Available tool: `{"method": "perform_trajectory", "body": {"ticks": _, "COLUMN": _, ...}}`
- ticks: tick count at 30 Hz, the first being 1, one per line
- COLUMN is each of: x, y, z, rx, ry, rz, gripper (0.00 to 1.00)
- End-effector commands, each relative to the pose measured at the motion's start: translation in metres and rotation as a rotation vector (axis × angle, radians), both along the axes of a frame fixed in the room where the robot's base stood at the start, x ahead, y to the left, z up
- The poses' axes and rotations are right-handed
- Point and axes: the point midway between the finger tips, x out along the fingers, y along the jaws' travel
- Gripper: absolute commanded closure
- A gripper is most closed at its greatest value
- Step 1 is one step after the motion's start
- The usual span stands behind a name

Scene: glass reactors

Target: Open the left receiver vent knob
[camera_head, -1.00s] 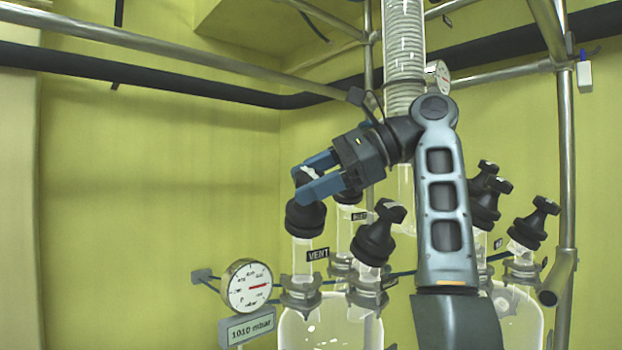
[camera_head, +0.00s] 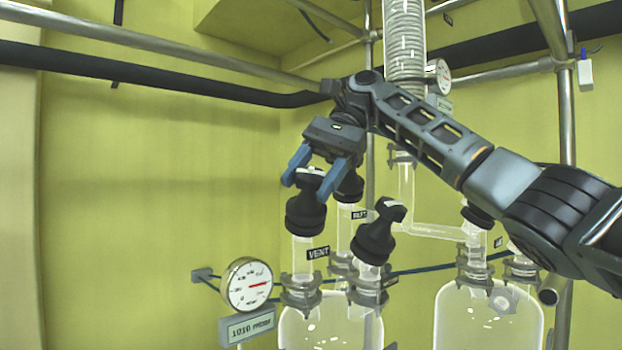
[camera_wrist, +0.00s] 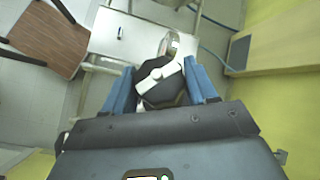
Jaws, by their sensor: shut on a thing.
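The vent knob (camera_head: 306,212) is a black cap with a white bar on top, on a glass neck beside the "VENT" label (camera_head: 317,253) on the left receiver (camera_head: 330,322). My gripper (camera_head: 308,186) is above it, with its blue fingers pointing down at either side of the knob's top, and is shut on it. In the wrist view the knob (camera_wrist: 161,85) sits between the two fingers, its white bar slanting across the top. The exact finger contact is hard to see.
Another black-capped neck (camera_head: 374,232) stands close to the right of the vent knob, and one more (camera_head: 348,188) is behind. A pressure gauge (camera_head: 247,285) is at lower left. A metal pipe (camera_head: 170,47) crosses above. The space left of the knob is free.

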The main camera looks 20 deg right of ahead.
Motion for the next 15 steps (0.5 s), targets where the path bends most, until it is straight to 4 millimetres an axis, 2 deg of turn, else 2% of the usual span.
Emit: {"method": "perform_trajectory", "body": {"ticks": 15, "x": -0.001, "y": 0.0005, "z": 0.0012, "rx": -0.122, "ry": 0.024, "rz": 0.205, "gripper": 0.73}}
